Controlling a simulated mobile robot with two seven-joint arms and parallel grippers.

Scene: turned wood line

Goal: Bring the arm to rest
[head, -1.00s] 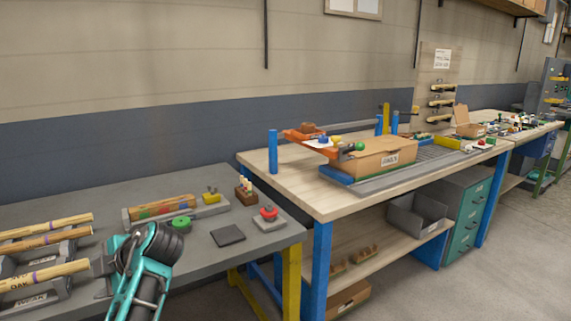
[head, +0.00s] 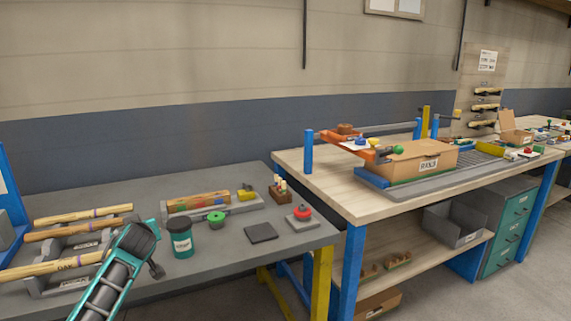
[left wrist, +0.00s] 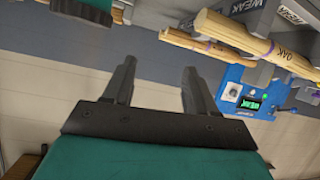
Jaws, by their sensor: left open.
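My left arm comes in at the lower left of the head view, a teal and black forearm over the front of the grey bench (head: 215,258). Its fingers are hidden there. In the left wrist view my left gripper (left wrist: 158,85) shows two dark fingers spread apart with nothing between them. Wooden rods (head: 62,264) lie on grey cradles at the left of the bench, beside the arm. They also show in the left wrist view (left wrist: 245,35), one marked OAK. My right gripper is not in view.
A dark green jar (head: 181,240), a green round piece (head: 216,217), a dark square pad (head: 261,232) and a red knob on a block (head: 302,213) stand on the grey bench. A wooden table (head: 345,205) with a cardboard box (head: 412,160) is at the right.

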